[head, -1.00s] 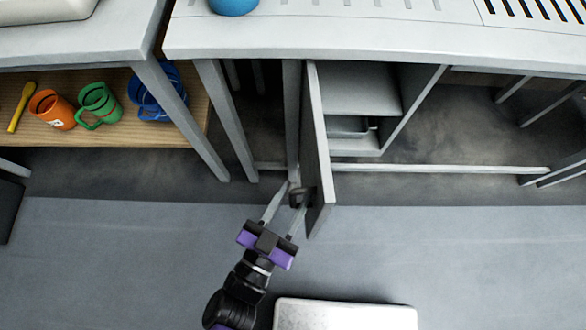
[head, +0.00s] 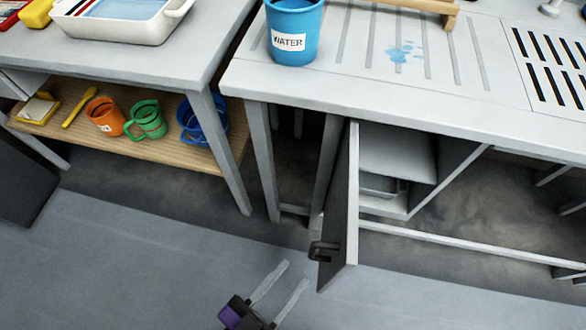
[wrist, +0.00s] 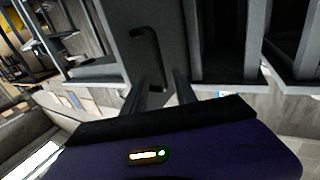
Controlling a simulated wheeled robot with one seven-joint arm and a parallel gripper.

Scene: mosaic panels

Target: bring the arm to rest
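My gripper (head: 278,290) is low over the floor at the bottom middle of the head view. Its two grey fingers are apart, with nothing between them. An open grey cabinet door (head: 343,220) stands up and to the right of it, with a dark handle (head: 322,251) clear of the fingers. In the wrist view the fingers (wrist: 161,88) show below the door's handle (wrist: 147,50). Most of my arm is below the head view's edge.
The open cabinet (head: 395,165) is under a grey counter (head: 270,80) bearing a blue WATER bucket (head: 292,25). A wooden shelf (head: 165,155) at left holds an orange mug (head: 104,116), a green mug (head: 148,120) and blue items. The floor (head: 130,265) left of my gripper is clear.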

